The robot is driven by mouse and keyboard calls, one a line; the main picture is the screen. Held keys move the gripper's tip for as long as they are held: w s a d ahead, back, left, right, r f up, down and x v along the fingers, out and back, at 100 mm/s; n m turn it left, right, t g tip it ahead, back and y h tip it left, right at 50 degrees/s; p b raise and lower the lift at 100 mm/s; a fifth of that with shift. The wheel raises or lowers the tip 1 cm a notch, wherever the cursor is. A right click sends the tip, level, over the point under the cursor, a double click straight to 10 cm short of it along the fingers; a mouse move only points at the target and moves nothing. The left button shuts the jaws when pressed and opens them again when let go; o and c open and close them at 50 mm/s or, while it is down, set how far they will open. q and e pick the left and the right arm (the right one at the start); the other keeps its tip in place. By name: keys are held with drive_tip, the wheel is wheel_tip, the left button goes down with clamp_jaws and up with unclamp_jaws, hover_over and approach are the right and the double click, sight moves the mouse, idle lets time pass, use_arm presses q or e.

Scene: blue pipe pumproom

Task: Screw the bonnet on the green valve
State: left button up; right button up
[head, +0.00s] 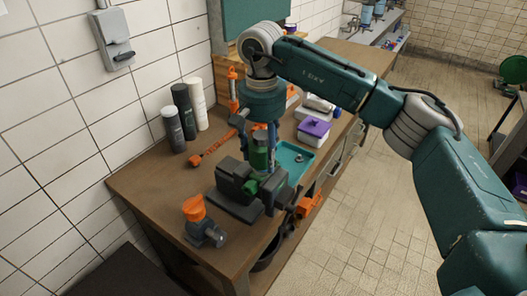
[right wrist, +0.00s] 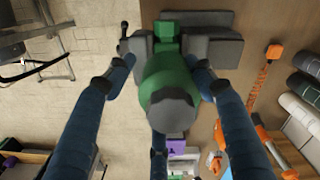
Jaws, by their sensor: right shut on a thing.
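The green valve body (head: 250,187) sits low in the dark grey vise (head: 236,205) on the wooden bench. It also shows between the vise jaws at the top of the right wrist view (right wrist: 167,32). The bonnet (head: 259,153), a green cylinder with a grey end (right wrist: 172,108), stands upright above the body. My right gripper (head: 262,158) points down and is shut on the bonnet, its blue fingers on both sides of it. The joint between bonnet and body is partly hidden, so I cannot tell how tightly they meet. My left gripper is not in view.
An orange and grey part (head: 204,222) stands at the bench's near corner. A teal tray (head: 303,152) and a purple-lidded box (head: 314,129) lie right of the vise. Bottles (head: 182,112) stand by the wall, near a long orange tool (head: 213,149).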

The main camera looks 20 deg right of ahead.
drive_tip(key=shift+f, duration=0.1)
drive_tip(key=shift+w+f+b, duration=0.1)
drive_tip(key=shift+f+b, duration=0.5)
drive_tip(key=shift+f, duration=0.2)
drive_tip(key=shift+f+b, duration=0.5)
drive_tip(key=shift+f, duration=0.05)
idle(1.0)
